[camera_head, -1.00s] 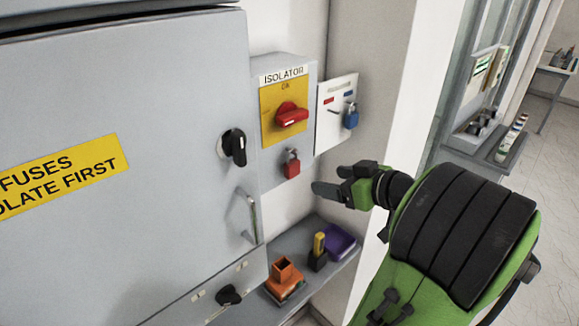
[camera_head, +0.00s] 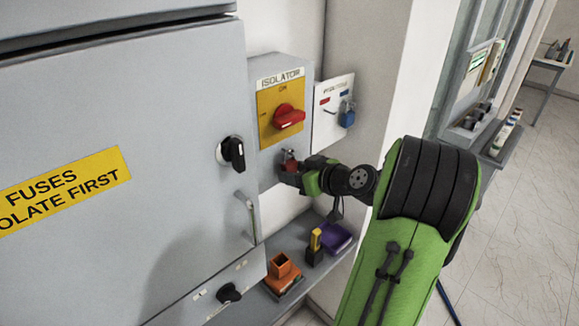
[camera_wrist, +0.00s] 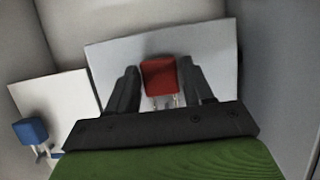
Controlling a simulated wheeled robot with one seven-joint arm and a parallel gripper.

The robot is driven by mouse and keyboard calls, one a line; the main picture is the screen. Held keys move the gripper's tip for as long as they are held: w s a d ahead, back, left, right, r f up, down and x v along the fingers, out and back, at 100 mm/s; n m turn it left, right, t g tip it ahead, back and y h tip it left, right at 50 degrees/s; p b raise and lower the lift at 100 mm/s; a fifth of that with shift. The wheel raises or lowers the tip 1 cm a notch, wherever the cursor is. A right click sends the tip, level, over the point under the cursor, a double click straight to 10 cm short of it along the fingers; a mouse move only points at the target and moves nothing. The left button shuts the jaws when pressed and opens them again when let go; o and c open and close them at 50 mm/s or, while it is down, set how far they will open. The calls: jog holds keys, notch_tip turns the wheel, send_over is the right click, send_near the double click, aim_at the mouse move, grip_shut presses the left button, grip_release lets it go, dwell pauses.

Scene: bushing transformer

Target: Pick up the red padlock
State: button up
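The red padlock (camera_head: 289,164) hangs by its shackle low on the front of the grey isolator box, below the red handle (camera_head: 289,117). My gripper (camera_head: 295,176) is at the padlock and hides part of it in the head view. In the wrist view the red padlock (camera_wrist: 160,77) shows between the two dark fingers of my gripper (camera_wrist: 161,72). The fingers are apart, one on each side, with a gap visible beside the padlock body. Whether they touch it cannot be seen.
A blue padlock (camera_head: 348,118) hangs on the white panel (camera_head: 329,125) right of the isolator. Below is a grey shelf (camera_head: 297,243) with an orange holder (camera_head: 281,268), a yellow-and-black item (camera_head: 315,245) and a purple tray (camera_head: 338,238). The large grey cabinet (camera_head: 120,240) stands left.

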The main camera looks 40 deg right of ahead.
jog(key=c, duration=0.7)
jog(key=shift+c, duration=0.2)
jog(key=shift+w+d+r, duration=0.1)
jog(key=shift+r, duration=0.55)
jog(key=s+r, duration=0.1)
jog(key=s, duration=1.7)
jog(key=shift+d+r+b, duration=0.2)
jog(key=shift+r+b, duration=0.05)
jog(key=shift+b, duration=0.15)
